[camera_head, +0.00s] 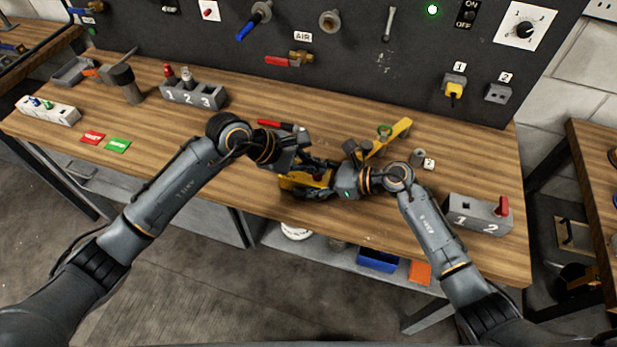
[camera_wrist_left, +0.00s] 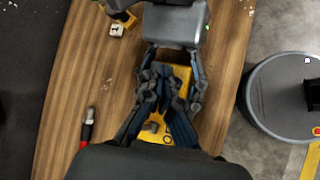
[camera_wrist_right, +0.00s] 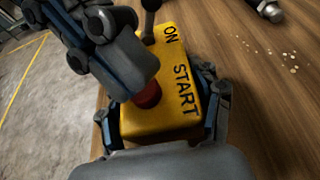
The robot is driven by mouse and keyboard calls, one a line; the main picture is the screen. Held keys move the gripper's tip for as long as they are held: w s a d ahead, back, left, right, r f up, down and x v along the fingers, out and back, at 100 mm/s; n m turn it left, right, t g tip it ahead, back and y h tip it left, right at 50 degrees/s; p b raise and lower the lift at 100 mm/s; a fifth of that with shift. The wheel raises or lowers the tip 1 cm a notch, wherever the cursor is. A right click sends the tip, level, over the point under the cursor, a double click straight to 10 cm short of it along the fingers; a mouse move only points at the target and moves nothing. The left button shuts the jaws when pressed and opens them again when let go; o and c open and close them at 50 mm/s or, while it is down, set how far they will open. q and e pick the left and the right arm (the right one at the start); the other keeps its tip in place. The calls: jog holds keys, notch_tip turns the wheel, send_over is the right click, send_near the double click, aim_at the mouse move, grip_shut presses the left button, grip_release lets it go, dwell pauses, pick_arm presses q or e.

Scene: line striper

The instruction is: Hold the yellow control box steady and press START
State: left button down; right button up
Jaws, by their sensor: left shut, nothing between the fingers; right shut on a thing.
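The yellow control box (camera_head: 300,183) lies on the workbench near its front edge. The right wrist view shows its top (camera_wrist_right: 180,75) with ON and START lettering, a dark toggle and a red button (camera_wrist_right: 148,96) beside START. My right gripper (camera_wrist_right: 162,125) is shut on the box, a finger on each side. My left gripper (camera_head: 314,166) is shut and empty, above the box. In the right wrist view its dark fingertips (camera_wrist_right: 138,84) cover part of the red button; I cannot tell whether it is pressed. In the left wrist view the box (camera_wrist_left: 180,75) shows under the fingers.
A yellow-handled tool (camera_head: 392,137) and a small white cube (camera_head: 429,163) lie right of the box. A red-handled tool (camera_head: 270,123) lies behind it. A grey block with a red lever (camera_head: 478,214) stands at right. Bench space at left centre is free.

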aim_at(314, 175)
pick_arm(q)
jog(key=shift+f, duration=0.55)
pick_arm(e)
jog(key=shift+s+f, duration=0.25)
jog(key=shift+f, duration=0.2)
pick_arm(q)
jog(key=shift+r, duration=3.95)
pick_arm(e)
jog(key=o, duration=1.6)
pick_arm(q)
jog(key=shift+w+a, duration=0.1)
jog(key=shift+w, duration=0.05)
pick_arm(e)
jog(key=shift+o, duration=0.8)
jog(key=shift+w+a+r, duration=0.1)
jog(key=shift+w+r, duration=0.1)
jog(key=shift+w, duration=0.05)
jog(key=shift+r, duration=0.1)
